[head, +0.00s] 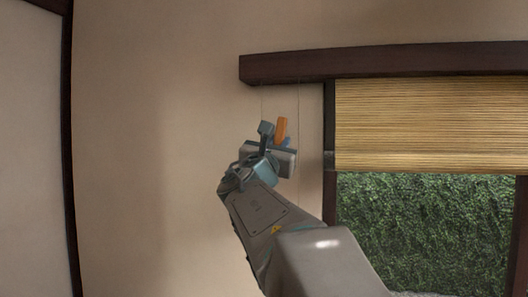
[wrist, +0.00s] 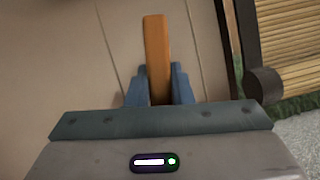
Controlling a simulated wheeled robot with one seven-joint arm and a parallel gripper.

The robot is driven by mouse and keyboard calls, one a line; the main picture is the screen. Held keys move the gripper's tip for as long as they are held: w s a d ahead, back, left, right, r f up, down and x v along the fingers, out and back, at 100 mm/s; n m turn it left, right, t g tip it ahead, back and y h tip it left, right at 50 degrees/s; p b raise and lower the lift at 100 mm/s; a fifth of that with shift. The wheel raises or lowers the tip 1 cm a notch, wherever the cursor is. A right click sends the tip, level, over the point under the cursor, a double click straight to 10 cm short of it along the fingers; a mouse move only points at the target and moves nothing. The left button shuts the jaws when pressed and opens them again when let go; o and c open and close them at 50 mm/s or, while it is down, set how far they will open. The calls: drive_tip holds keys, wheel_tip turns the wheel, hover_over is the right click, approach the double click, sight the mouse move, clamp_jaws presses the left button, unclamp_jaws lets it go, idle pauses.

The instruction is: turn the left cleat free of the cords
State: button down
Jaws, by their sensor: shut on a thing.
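An orange bar, which looks like the left cleat (head: 281,129), is at the wall below the dark head rail, left of the window. In the wrist view the orange cleat (wrist: 156,48) stands nearly upright between my fingers. My gripper (head: 273,134) is shut on it; in the wrist view both blue-grey fingers of my gripper (wrist: 159,88) flank its lower part. Thin cords (head: 299,102) hang from the rail on either side of the cleat. Thin cord lines (wrist: 194,50) also run beside it in the wrist view. The cleat's lower end and any cord contact there are hidden by my gripper.
A bamboo blind (head: 430,125) hangs half lowered under the dark wooden rail (head: 400,62). A green hedge (head: 430,230) shows through the window below it. The dark window post (head: 329,150) stands just right of my gripper. The plain wall to the left is clear.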

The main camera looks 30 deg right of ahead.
drive_tip(key=shift+f+n+t+y+b, duration=0.1)
drive_tip(key=shift+n+t+y+b, duration=0.4)
drive_tip(key=shift+n, duration=1)
drive_tip(key=c, duration=1.3)
unclamp_jaws()
drive_tip(key=b+v, duration=0.2)
drive_tip(key=v, duration=1.1)
drive_tip(key=shift+s+a+f+b, duration=0.2)
drive_tip(key=shift+s+f+b, duration=0.05)
drive_tip(key=shift+b, duration=0.05)
